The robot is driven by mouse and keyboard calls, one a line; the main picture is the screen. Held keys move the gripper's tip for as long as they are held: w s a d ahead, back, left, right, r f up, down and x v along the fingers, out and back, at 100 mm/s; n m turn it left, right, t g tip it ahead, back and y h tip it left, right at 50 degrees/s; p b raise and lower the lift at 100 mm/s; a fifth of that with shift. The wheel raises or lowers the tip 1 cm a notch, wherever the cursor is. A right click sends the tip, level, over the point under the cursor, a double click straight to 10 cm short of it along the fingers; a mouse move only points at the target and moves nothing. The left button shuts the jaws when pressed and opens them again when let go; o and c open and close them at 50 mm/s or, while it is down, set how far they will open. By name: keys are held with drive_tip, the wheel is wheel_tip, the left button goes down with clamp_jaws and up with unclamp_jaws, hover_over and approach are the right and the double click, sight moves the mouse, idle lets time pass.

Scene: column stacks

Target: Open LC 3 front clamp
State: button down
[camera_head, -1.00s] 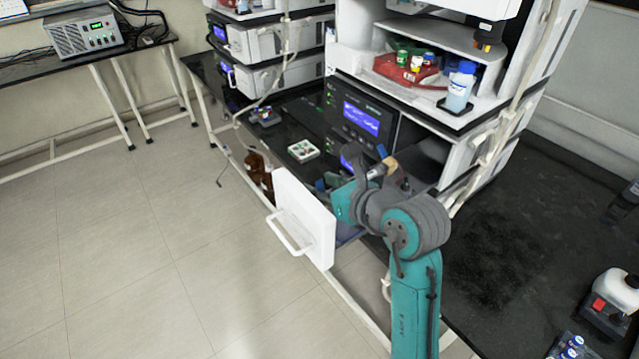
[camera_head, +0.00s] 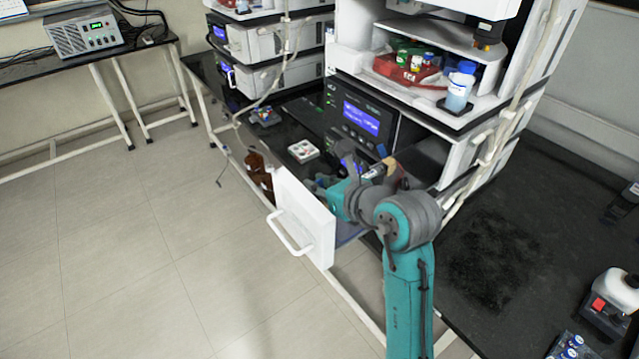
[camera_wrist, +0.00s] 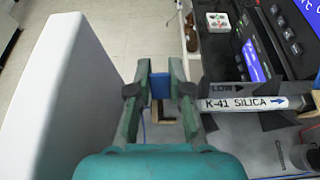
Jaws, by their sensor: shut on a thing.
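My gripper (camera_wrist: 159,86) is shut on the blue lever. In the head view my wrist hides most of the front clamp. A second blue lever (camera_head: 382,150) stands farther right, near another tan piece (camera_head: 390,165).
The white drawer front (camera_wrist: 60,95) rises close on my gripper's left. Instrument panels with blue screens (camera_head: 362,118) stand behind. A white vial tray (camera_head: 303,151) and brown bottles (camera_head: 259,172) are nearby on the left. The floor at left is clear.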

drive_tip(key=shift+w+a+f+g+h, duration=0.1)
drive_tip(key=shift+w+a+g+h, duration=0.15)
drive_tip(key=shift+g+h, duration=0.35)
drive_tip(key=shift+w+a+f+g+h, duration=0.1)
drive_tip(key=shift+w+g+h, duration=0.2)
drive_tip(key=shift+g, duration=0.5)
drive_tip(key=shift+w+f+g+h, duration=0.2)
drive_tip(key=shift+g+h, duration=0.3)
drive_tip(key=shift+g, duration=0.4)
drive_tip(key=shift+f, duration=0.1)
drive_tip(key=c, duration=1)
unclamp_jaws()
drive_tip(key=shift+c, duration=0.2)
drive_tip(key=shift+s, duration=0.1)
